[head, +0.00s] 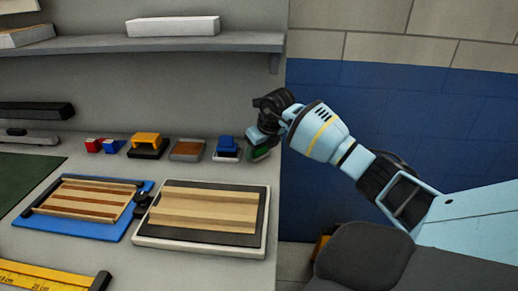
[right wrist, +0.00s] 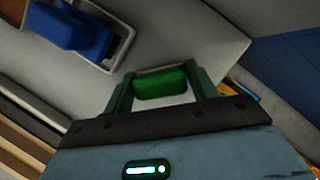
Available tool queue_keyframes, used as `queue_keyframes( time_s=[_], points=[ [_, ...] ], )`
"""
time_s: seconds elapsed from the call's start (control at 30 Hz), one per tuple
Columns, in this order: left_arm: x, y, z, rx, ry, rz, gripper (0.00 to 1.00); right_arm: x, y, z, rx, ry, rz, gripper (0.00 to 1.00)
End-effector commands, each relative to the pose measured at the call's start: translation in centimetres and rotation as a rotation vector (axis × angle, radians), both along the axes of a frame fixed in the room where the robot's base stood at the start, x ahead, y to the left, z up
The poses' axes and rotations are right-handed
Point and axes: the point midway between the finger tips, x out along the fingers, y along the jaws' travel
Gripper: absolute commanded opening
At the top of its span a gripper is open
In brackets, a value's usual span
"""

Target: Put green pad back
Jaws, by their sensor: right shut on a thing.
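The green pad (right wrist: 160,83) is a small rounded block between the two fingers of my right gripper (right wrist: 155,90) in the right wrist view. The gripper is shut on it. In the head view the green pad (head: 261,152) shows at the right end of the row of small items, near the bench's right edge, with my right gripper (head: 260,143) over it. I cannot tell whether the pad touches the bench. My left gripper is not in view.
Left of the pad stand a blue-topped block (head: 228,148), a brown block (head: 187,150), an orange-handled block (head: 147,145) and small red and blue pieces (head: 104,146). In front lie two striped wooden panels, one on a white-edged tray (head: 200,248). A shelf (head: 160,44) hangs above.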

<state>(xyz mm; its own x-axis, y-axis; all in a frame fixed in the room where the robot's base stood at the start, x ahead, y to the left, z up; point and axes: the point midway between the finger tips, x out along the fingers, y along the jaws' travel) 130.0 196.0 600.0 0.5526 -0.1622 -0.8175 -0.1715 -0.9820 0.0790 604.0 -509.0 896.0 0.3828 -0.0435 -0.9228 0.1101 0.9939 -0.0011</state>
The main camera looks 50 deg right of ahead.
Motion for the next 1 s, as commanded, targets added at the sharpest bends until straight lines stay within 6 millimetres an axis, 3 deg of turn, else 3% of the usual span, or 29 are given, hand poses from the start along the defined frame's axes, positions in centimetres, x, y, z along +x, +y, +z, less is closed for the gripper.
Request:
queue_keyframes(
  time_s=[0.2, 0.23, 0.4, 0.77, 1.0],
  points=[
    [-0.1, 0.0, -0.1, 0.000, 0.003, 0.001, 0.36, 0.0, 0.0, -0.3, 0.000, 0.000, 0.000, 0.36],
    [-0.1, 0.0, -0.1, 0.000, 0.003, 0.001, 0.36, 0.0, 0.0, -0.3, 0.000, 0.000, 0.000, 0.59],
    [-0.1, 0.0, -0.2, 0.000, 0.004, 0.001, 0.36, 0.0, 0.0, -0.3, 0.000, 0.000, 0.000, 0.79],
    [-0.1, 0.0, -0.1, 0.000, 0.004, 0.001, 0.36, -0.1, 0.0, 0.4, 0.000, -0.002, 0.000, 0.79],
    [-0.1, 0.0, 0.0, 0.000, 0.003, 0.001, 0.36, -1.4, 0.1, 3.7, -0.001, -0.004, 0.000, 0.79]
  ],
)
